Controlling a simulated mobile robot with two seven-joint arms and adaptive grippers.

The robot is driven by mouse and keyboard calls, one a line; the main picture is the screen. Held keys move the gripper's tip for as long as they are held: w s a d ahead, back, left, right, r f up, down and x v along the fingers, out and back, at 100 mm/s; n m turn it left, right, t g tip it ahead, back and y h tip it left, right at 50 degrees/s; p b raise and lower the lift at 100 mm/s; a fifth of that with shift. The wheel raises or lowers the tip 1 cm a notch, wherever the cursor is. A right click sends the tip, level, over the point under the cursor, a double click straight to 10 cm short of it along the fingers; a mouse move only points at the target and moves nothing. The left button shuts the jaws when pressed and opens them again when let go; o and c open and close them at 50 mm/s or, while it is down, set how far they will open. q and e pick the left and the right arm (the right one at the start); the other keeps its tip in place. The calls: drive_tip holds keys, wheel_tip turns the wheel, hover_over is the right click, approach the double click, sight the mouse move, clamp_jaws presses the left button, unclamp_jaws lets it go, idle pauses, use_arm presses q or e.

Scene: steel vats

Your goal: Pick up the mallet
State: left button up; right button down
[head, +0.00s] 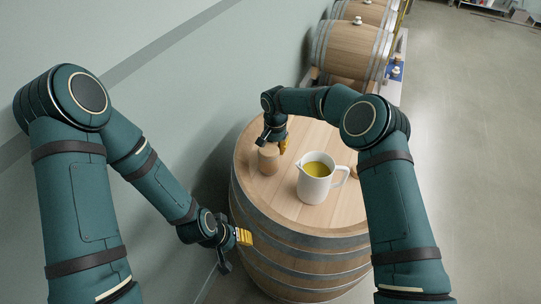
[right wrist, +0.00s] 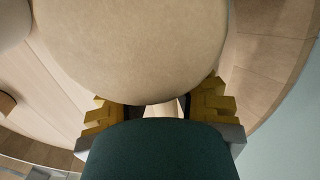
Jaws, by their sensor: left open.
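The mallet (head: 268,159) shows a pale wooden, round head at the left of the barrel top in the head view. Its large round face (right wrist: 135,45) fills the upper middle of the right wrist view. A short piece of pale handle shows below it, between the fingers. My right gripper (head: 279,144) is right at the mallet, with yellow fingers (right wrist: 160,108) on either side of the handle. The head and my own wrist hide whether they touch it. My left gripper (head: 238,247) is open and empty, low beside the barrel's left side.
The upright barrel (head: 290,240) serves as the table. A white jug (head: 313,186) of yellow liquid stands close to the right of the mallet. More barrels (head: 350,48) lie behind. A wall (head: 190,90) borders the left; open floor (head: 460,150) lies right.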

drive_tip(key=shift+r, duration=0.2)
idle(0.3)
wheel_tip(320, 180, up, 10)
drive_tip(key=shift+f, duration=0.1)
idle(0.4)
idle(0.4)
